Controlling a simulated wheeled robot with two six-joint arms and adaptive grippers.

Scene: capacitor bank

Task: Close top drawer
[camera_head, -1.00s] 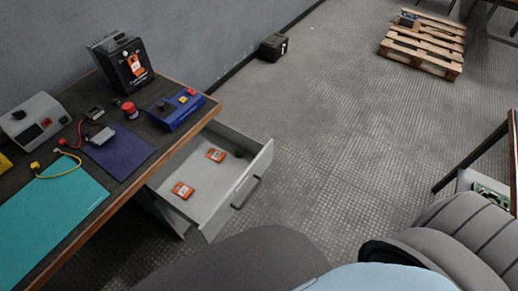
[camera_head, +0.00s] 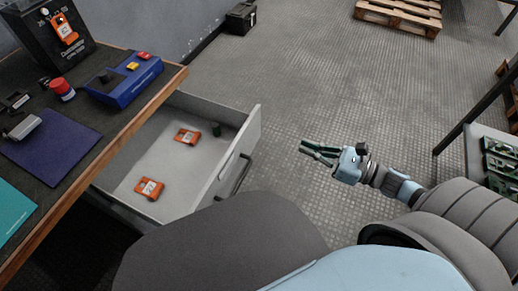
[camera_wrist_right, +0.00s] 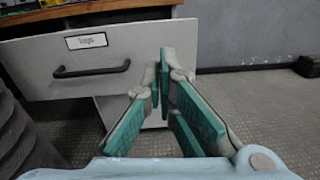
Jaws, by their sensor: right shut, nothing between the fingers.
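The top drawer (camera_head: 190,165) of the desk stands pulled out in the head view, its front panel (camera_head: 240,140) facing right. Inside lie two orange items and a small dark green one. A dark bar handle (camera_head: 234,175) is on the front. In the right wrist view the front panel (camera_wrist_right: 150,50) bears a label reading "Tags" and the handle (camera_wrist_right: 92,70). My right gripper (camera_head: 305,148) is shut and empty, to the right of the drawer front and apart from it. It also shows in the right wrist view (camera_wrist_right: 164,60), in front of the panel's right part. My left gripper is not in view.
A black box (camera_head: 241,17) and a pallet (camera_head: 400,14) are on the floor.

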